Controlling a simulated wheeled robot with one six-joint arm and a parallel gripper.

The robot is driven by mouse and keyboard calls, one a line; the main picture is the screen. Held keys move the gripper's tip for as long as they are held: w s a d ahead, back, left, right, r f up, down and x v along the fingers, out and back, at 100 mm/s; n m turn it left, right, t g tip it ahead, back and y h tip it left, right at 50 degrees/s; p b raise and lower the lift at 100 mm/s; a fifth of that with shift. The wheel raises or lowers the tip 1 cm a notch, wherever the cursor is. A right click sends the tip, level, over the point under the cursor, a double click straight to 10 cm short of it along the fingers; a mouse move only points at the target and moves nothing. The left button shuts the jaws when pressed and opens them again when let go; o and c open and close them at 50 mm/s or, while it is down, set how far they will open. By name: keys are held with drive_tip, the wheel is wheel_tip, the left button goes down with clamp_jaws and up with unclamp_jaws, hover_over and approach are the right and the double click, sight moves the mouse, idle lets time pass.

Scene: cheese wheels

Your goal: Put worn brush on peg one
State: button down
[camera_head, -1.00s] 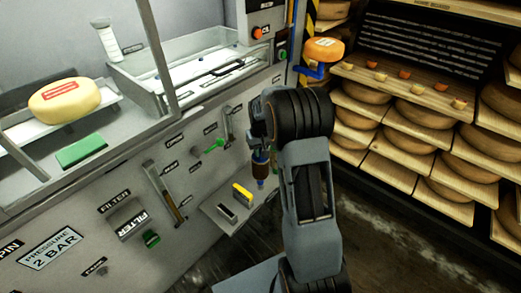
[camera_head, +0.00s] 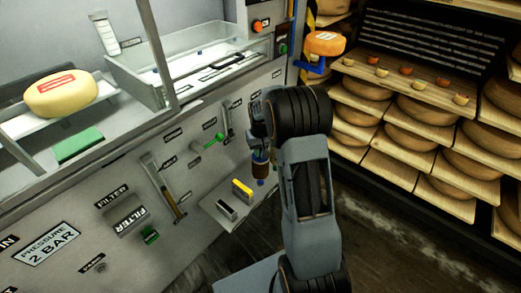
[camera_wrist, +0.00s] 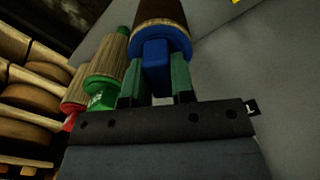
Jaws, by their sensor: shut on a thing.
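My gripper (camera_wrist: 156,80) has green fingers shut on the blue end of a brush (camera_wrist: 155,52) with a dark brown body, which I take to be the worn brush. In the head view the brush (camera_head: 260,170) hangs below my wrist, brown with blue ends, in front of the machine panel and above a small ledge. Left of it in the wrist view are a green brush (camera_wrist: 104,80) and a red brush (camera_wrist: 74,104), both with pale tan bodies. I cannot make out peg one.
Racks of cheese wheels (camera_head: 410,115) stand at the right. Dark floor shows at the lower right.

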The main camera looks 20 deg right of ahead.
drive_tip(key=shift+f, duration=0.45)
drive_tip(key=c, duration=0.9)
unclamp_jaws()
drive_tip(key=shift+r, duration=0.1)
wheel_tip(320, 180, up, 14)
drive_tip(key=shift+f+p, duration=0.15)
drive_tip(key=shift+p, duration=0.8)
